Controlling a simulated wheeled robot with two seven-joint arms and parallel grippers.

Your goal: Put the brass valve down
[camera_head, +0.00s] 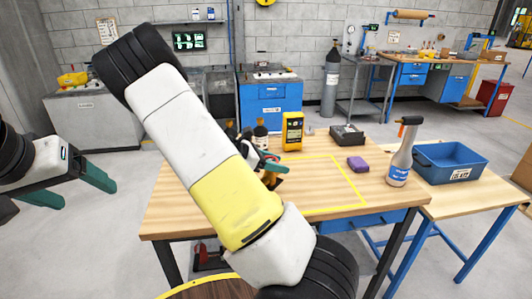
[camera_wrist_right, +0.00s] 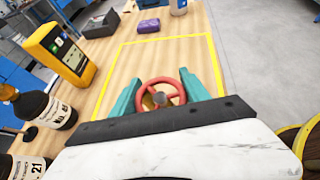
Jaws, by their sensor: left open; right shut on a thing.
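The brass valve (camera_wrist_right: 160,101) has a red handwheel (camera_wrist_right: 174,82) and sits between the teal fingers of my right gripper (camera_wrist_right: 160,92), which is shut on it. In the head view, my right arm hides most of this; a brass-coloured part (camera_head: 270,180) shows past the arm, by the wooden table (camera_head: 190,205). A yellow taped outline (camera_head: 350,180) marks the tabletop. In the right wrist view, the valve appears against the wood inside the outline. I cannot tell whether it touches the table. My left gripper (camera_head: 75,188) is open and empty, off the table's left side.
A yellow meter (camera_head: 292,131), dark bottle (camera_head: 260,135) and grey device (camera_head: 347,134) stand along the back. A purple block (camera_head: 357,164) lies by the outline's right side. A spray bottle (camera_head: 403,155) and blue bin (camera_head: 450,163) are further right. Wood inside the outline looks mostly clear.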

